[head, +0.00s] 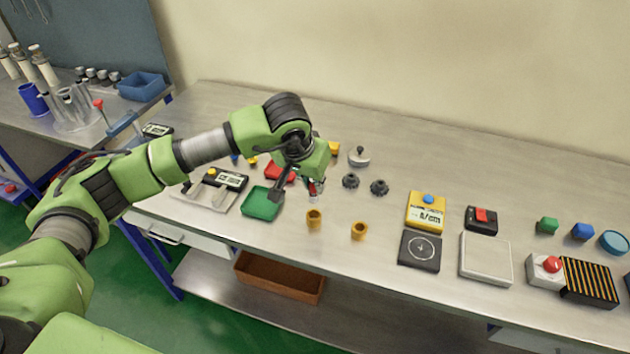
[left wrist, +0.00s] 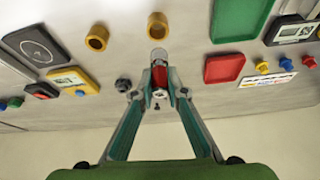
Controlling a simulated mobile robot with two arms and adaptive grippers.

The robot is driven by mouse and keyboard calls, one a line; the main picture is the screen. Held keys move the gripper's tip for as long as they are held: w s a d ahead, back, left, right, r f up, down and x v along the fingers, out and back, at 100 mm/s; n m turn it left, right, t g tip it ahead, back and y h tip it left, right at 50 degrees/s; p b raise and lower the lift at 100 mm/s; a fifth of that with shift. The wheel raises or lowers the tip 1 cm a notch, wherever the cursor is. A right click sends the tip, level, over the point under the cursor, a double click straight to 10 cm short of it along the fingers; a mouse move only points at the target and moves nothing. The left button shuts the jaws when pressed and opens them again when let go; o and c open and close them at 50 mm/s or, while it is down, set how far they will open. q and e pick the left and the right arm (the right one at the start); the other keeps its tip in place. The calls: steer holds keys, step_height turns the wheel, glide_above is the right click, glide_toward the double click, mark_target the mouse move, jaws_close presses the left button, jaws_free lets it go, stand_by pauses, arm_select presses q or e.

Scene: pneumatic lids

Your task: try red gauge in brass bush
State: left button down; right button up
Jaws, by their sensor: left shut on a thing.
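My left gripper (head: 314,187) is shut on the red gauge (left wrist: 158,77), which has a red band and a grey cylindrical end pointing away from the palm. In the head view the gauge is mostly covered by the fingers. Two brass bushes stand apart on the bench, one (head: 314,220) close in front of the gripper and one (head: 359,231) to its right. In the left wrist view the nearer bush (left wrist: 157,26) lies just beyond the gauge's end, and the other (left wrist: 97,38) is to the left. The gauge appears clear of both. My right gripper is not in view.
A green tray (head: 262,204) and a red tray (left wrist: 224,69) lie beside the gripper. Dark knobs (head: 380,188) and a silver lid (head: 359,157) stand behind the bushes. A yellow device (head: 426,212) and a black plate (head: 420,251) are to the right. Bench around the bushes is clear.

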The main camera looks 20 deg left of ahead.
mark_target(312, 202)
arm_select(q)
steer(key=shift+f, duration=0.6)
steer(key=shift+f+b, duration=0.35)
steer(key=shift+f, duration=0.95)
steer(key=shift+f+b, duration=0.65)
steer(key=shift+b, duration=0.45)
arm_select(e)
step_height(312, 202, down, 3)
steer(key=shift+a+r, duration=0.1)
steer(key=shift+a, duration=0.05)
arm_select(q)
steer(key=shift+b, duration=0.4)
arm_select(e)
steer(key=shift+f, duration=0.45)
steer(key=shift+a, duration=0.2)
arm_select(q)
steer(key=shift+b, duration=0.35)
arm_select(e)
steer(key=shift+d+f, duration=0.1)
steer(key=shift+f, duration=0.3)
arm_select(q)
steer(key=shift+f+b, duration=1.15)
steer(key=shift+b, duration=0.1)
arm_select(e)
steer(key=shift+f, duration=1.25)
